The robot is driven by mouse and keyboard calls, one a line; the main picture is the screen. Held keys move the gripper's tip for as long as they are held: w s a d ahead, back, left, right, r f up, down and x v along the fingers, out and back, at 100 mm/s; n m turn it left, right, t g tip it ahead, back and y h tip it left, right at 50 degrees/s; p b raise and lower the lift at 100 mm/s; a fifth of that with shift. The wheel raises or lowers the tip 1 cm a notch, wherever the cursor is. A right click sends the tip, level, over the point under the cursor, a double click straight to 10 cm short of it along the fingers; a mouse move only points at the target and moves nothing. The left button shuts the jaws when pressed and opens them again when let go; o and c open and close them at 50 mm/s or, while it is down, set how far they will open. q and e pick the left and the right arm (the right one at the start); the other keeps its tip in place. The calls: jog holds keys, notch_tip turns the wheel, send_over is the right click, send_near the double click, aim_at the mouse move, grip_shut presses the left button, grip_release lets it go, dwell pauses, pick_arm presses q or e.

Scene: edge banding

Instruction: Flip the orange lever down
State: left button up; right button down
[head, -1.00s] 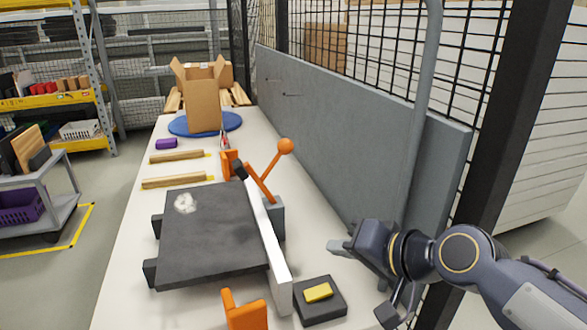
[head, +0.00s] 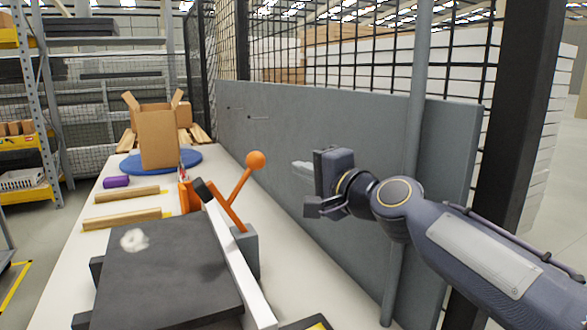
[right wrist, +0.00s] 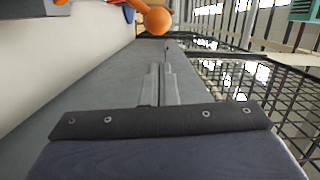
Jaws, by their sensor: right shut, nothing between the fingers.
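The orange lever (head: 239,193) rises from a grey block beside the white strip and leans up to the right. Its round orange knob (head: 256,160) is at the top. In the right wrist view the knob (right wrist: 158,20) shows at the top, beyond my fingertips. My right gripper (head: 301,166) is shut and empty. It is to the right of the knob in the head view, apart from it, in front of the grey panel. Its closed fingers also show in the right wrist view (right wrist: 160,72). My left gripper is not in view.
A dark slab (head: 165,275) with a white strip (head: 240,270) along its edge lies on the white table (head: 75,240). A grey panel (head: 290,125) and mesh fence stand along the right. A cardboard box (head: 158,138) on a blue disc (head: 190,160) is at the back.

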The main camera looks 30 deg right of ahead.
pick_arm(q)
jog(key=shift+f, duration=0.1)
pick_arm(e)
jog(key=w+a, duration=0.1)
jog(key=w, duration=0.7)
jog(key=shift+w+f, duration=0.15)
jog(key=shift+w, duration=0.15)
jog(key=shift+a, duration=0.1)
